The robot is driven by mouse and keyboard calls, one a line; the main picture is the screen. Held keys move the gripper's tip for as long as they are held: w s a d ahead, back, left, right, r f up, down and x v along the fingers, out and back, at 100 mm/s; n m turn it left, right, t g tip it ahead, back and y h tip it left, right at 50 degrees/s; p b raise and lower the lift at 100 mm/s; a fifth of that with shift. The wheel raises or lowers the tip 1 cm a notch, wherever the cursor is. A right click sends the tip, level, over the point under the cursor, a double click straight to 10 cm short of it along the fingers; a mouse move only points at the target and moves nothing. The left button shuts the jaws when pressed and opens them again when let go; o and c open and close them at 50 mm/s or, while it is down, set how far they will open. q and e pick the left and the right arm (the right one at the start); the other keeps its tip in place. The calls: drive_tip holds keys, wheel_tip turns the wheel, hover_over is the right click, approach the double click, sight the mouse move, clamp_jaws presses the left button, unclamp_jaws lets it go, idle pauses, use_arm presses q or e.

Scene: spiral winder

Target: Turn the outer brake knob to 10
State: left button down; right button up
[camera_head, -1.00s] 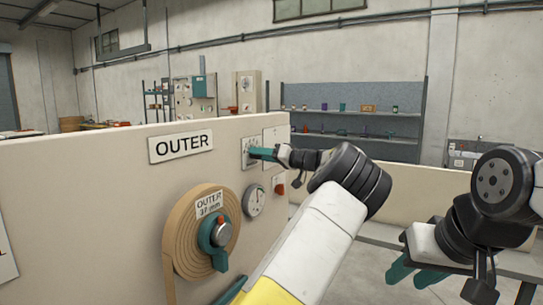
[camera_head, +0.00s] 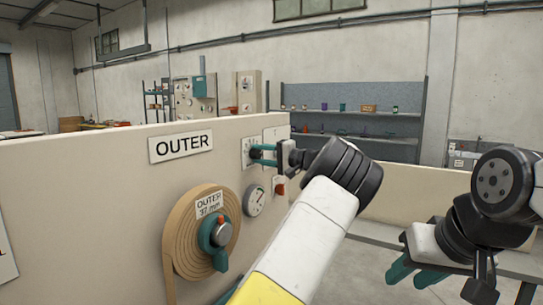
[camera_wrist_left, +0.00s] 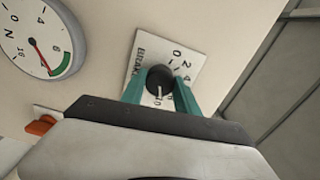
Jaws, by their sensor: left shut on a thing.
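The outer brake knob (camera_wrist_left: 160,79) is black with a white pointer line, on a white dial plate (camera_wrist_left: 178,52) marked with numbers. In the left wrist view its pointer line faces down toward the gripper, near what looks like the 10 mark. My left gripper (camera_head: 258,153) has its teal fingers on either side of the knob and is shut on it; the fingers also show in the left wrist view (camera_wrist_left: 160,92). In the head view the fingers and wrist cover part of the plate. My right gripper (camera_head: 415,272) hangs at the lower right, away from the panel, its teal fingers apart and empty.
The panel (camera_head: 90,190) carries an OUTER sign (camera_head: 181,144), a coil (camera_head: 185,235) with a teal-handled hub, and a round gauge (camera_head: 254,201). A small red switch (camera_head: 279,188) sits close below my left wrist.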

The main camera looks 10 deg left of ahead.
use_arm(q)
drive_tip(key=shift+m, duration=0.5)
drive_tip(key=c, duration=0.9)
unclamp_jaws()
drive_tip(key=shift+d, duration=0.1)
drive_tip(key=v, duration=0.7)
drive_tip(key=shift+d, duration=0.3)
drive_tip(key=shift+s, duration=0.1)
